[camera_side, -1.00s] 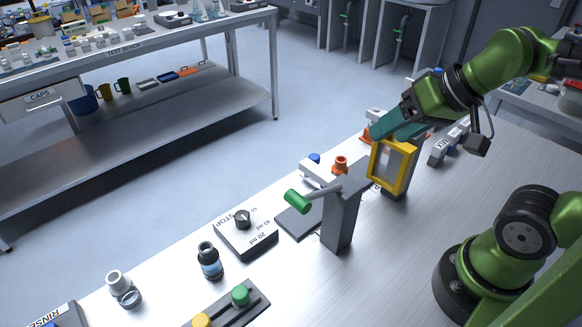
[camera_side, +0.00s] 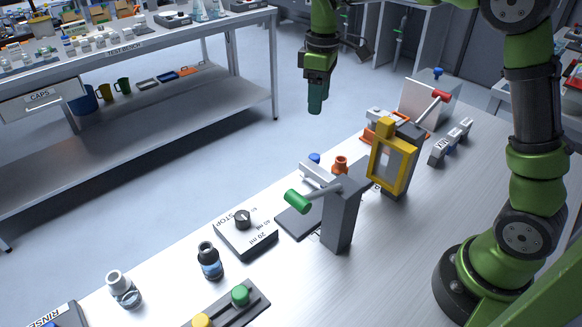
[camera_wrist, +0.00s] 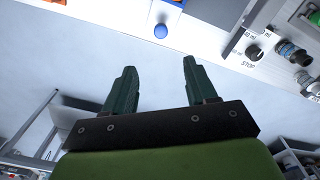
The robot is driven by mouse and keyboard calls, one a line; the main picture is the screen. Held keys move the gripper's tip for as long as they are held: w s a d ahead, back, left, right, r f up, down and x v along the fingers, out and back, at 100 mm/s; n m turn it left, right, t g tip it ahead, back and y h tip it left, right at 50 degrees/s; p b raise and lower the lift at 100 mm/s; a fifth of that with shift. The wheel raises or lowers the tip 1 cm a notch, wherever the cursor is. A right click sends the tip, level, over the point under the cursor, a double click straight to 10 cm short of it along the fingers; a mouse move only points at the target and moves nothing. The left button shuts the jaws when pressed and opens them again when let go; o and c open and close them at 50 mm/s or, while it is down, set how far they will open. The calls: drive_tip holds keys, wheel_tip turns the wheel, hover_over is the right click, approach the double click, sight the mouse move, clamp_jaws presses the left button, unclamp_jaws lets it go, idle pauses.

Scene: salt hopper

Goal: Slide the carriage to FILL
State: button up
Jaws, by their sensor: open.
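My gripper (camera_side: 316,100) hangs fingers down past the far edge of the bench, above the floor in the side view. In the wrist view my gripper (camera_wrist: 158,68) has its two dark green fingers apart with nothing between them. A blue knob (camera_wrist: 160,31) shows at the bench edge beyond the fingertips; it also shows in the side view (camera_side: 314,158), below my gripper and apart from it. An orange part (camera_side: 341,165) stands beside it behind the grey post (camera_side: 341,220). I cannot tell for certain which part is the carriage, and no FILL mark is readable.
The post carries a green-handled lever (camera_side: 298,201). A yellow frame (camera_side: 388,168) stands to its right, with a red-handled lever (camera_side: 440,96) behind. A dial box marked STOP (camera_side: 245,233) and a dark-capped bottle (camera_side: 209,261) stand left. Open floor lies beyond the bench.

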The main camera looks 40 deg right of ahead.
sight(315, 156)
drive_tip(key=shift+n, duration=0.8)
wheel_tip(315, 156, down, 16)
drive_tip(key=shift+r, duration=0.2)
drive_tip(key=shift+c, duration=0.5)
clamp_jaws()
